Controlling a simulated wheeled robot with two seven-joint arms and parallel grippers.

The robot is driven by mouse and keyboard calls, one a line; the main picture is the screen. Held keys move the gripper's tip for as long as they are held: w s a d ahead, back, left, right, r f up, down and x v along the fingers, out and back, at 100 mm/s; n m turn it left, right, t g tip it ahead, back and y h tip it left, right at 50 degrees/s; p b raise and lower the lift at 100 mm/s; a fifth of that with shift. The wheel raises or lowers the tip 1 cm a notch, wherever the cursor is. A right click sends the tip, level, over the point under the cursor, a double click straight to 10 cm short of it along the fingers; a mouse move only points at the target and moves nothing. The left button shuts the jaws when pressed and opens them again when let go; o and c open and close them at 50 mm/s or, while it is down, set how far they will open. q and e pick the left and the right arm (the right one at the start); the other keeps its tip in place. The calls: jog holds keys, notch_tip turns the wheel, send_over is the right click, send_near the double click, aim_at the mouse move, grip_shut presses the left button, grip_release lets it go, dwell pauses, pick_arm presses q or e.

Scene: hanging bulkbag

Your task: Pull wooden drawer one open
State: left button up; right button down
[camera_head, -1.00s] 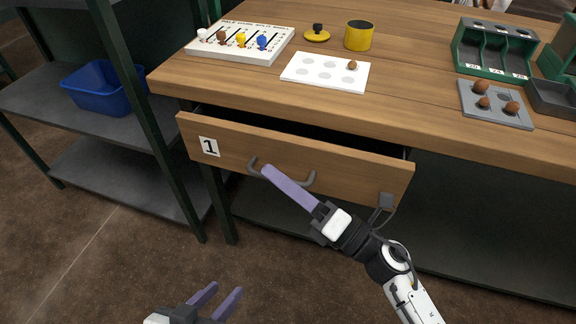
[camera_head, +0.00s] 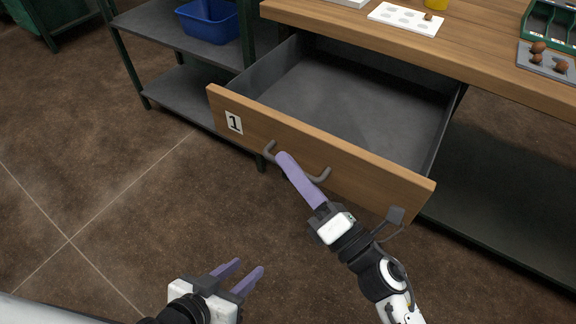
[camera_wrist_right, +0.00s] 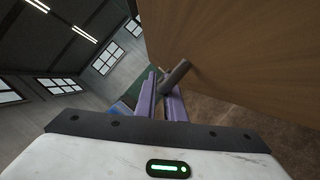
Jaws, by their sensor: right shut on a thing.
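Wooden drawer one (camera_head: 330,160) has a wooden front marked with a "1" label (camera_head: 234,122). It is pulled well out from the table, and its grey inside (camera_head: 355,105) is in view and empty. My right gripper (camera_head: 283,157) is shut on the dark curved handle (camera_head: 322,176) on the drawer front. In the right wrist view, the handle (camera_wrist_right: 176,75) passes between the purple fingers (camera_wrist_right: 160,98), close to the wooden front (camera_wrist_right: 240,60). My left gripper (camera_head: 250,272) is open and empty, low over the floor in front of the drawer.
The wooden table (camera_head: 490,65) holds a white sheet (camera_head: 405,18), a grey tray with brown round things (camera_head: 546,62) and a green rack (camera_head: 552,28). A grey shelf (camera_head: 180,35) with a blue bin (camera_head: 208,20) stands at left. The floor (camera_head: 110,180) at left is clear.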

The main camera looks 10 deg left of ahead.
jog(key=shift+s, duration=0.15)
jog(key=c, duration=2.1)
grip_release()
jog(key=v, duration=1)
jog(key=shift+s+d, duration=0.1)
jog(key=shift+s, duration=0.05)
